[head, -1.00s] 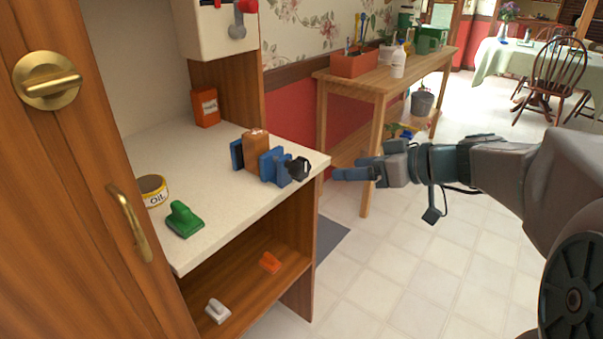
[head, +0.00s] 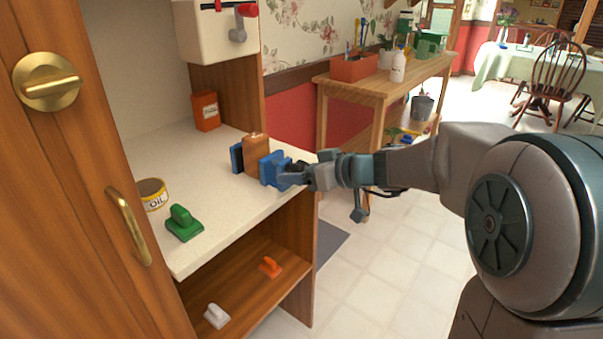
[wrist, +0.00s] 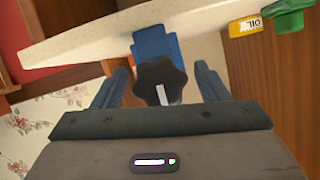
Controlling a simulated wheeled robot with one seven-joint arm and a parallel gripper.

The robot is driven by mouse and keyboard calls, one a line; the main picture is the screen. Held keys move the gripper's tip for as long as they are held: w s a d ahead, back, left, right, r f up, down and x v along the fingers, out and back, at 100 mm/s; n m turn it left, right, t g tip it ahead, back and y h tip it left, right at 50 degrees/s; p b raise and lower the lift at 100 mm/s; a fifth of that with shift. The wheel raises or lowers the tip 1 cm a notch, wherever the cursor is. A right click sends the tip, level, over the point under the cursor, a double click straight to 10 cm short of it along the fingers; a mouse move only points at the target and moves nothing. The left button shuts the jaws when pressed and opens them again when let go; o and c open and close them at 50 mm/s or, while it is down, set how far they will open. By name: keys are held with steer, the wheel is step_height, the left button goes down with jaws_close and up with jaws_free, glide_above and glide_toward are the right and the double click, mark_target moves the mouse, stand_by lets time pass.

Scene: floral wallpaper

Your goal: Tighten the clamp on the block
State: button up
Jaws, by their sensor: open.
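A blue clamp (head: 270,168) sits on the cream counter (head: 190,199) near its right end. A brown wooden block (head: 256,152) stands between the clamp's two blue jaws. In the wrist view the clamp body (wrist: 154,45) shows behind its black knob (wrist: 161,82), which has a pale mark. My gripper (head: 294,175) is at the knob, which it mostly hides in the head view. In the wrist view my gripper (wrist: 162,80) is open, with one finger on each side of the knob and a gap showing on both sides.
The open shelf below holds an orange item (head: 270,267) and a white item (head: 216,315). A wooden table (head: 385,88) stands behind my arm.

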steer(key=shift+c, duration=0.3)
steer(key=c, duration=0.9)
steer(key=shift+c, duration=0.2)
steer(key=shift+f+b, duration=0.1)
steer(key=shift+b, duration=0.35)
